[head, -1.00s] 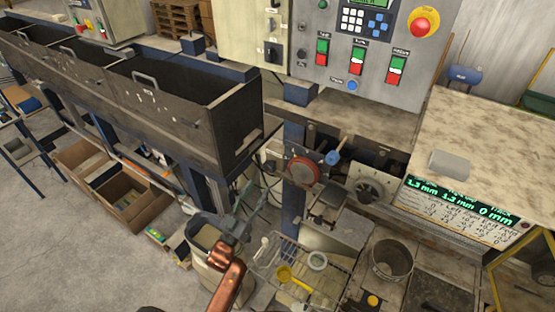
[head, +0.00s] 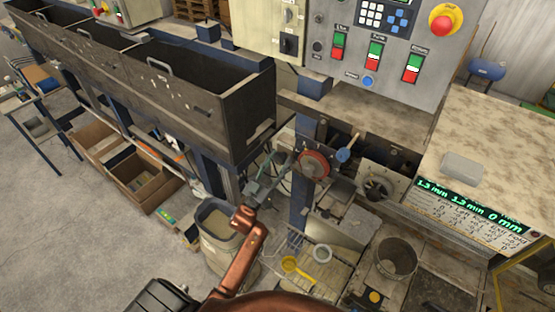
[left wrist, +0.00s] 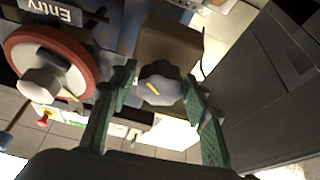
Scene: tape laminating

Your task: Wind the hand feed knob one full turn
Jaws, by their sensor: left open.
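A grey lobed knob (left wrist: 160,82) with a yellow mark sits between the two green fingers of my left gripper (left wrist: 162,92) in the left wrist view. The fingers stand apart on either side of it; I cannot tell whether either touches it. In the head view my left gripper (head: 277,172) is open just left of a red-rimmed handwheel (head: 314,165), and the lobed knob is not clearly visible there. The red-rimmed wheel also shows in the left wrist view (left wrist: 88,58), beside an upside-down "Entry" label (left wrist: 52,12). My right gripper is not in view.
A blue knob (head: 343,155) and a dial (head: 376,188) sit right of the red wheel. A control panel (head: 340,45) stands above and a dark trough (head: 240,125) lies left. Below are a bin (head: 216,222) and a wire rack (head: 305,265).

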